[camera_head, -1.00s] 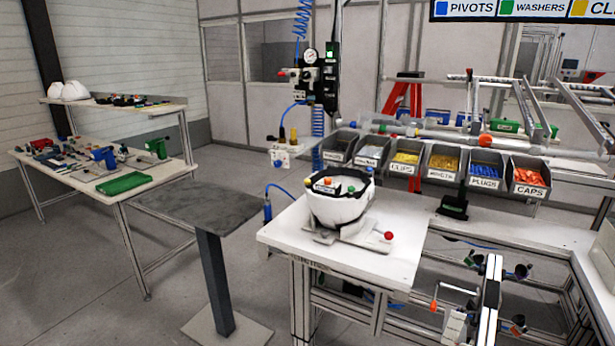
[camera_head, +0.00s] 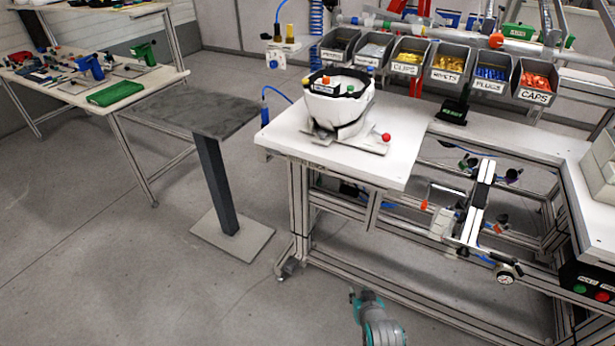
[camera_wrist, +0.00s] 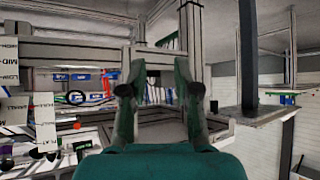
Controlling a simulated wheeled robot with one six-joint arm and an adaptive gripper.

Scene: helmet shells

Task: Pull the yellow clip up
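A white helmet shell (camera_head: 342,112) sits open side up in a fixture (camera_head: 372,146) on the white bench. Small coloured parts, red, orange and green among them, show at its rim and inside. I cannot make out for sure which is the yellow clip. My gripper (camera_wrist: 160,90) is open and empty in the wrist view, its two dark green fingers apart in front of the bench's metal frame. In the head view, my teal arm end shows low at the bottom edge, well below and in front of the helmet.
Labelled bins, including a CLIPS bin (camera_head: 407,68) of yellow parts, line the back of the white bench (camera_head: 395,170). A grey pedestal table (camera_head: 190,108) stands to the left. The bench's metal legs and rails are close to my gripper. Floor to the left is clear.

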